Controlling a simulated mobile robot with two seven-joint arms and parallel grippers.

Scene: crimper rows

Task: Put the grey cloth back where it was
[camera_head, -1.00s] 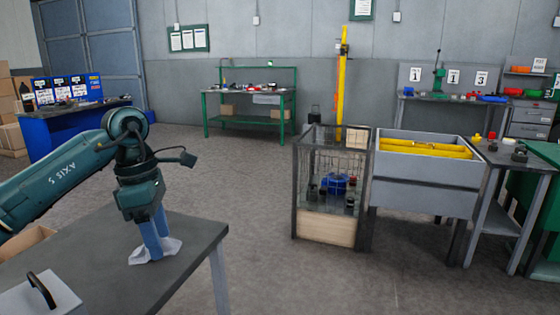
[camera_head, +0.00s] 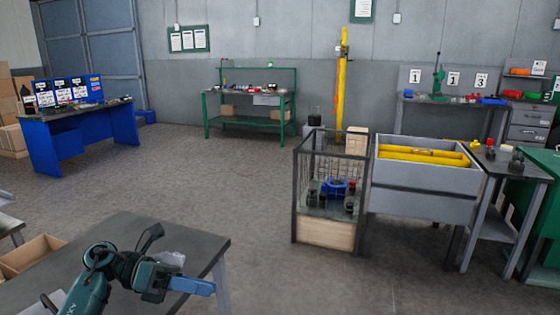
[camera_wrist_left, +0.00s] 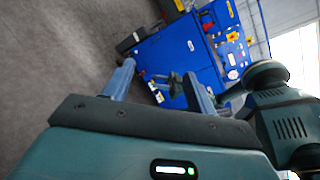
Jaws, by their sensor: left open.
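The grey cloth (camera_head: 172,259), pale and crumpled, lies on the dark table (camera_head: 205,240) in the head view, partly hidden by my left gripper. My left gripper (camera_head: 205,288) is in front of the cloth, turned sideways with its blue fingers pointing right. It also shows in the left wrist view (camera_wrist_left: 158,76), with its two fingers apart and nothing between them. The cloth does not show in the wrist view. My right gripper is out of view.
A cardboard box (camera_head: 30,255) stands left of the table. A wire-sided cage (camera_head: 330,190) and a grey bin with yellow tubes (camera_head: 425,185) stand to the right. A blue workbench (camera_head: 80,140) and green bench (camera_head: 250,115) are farther back. The floor between is clear.

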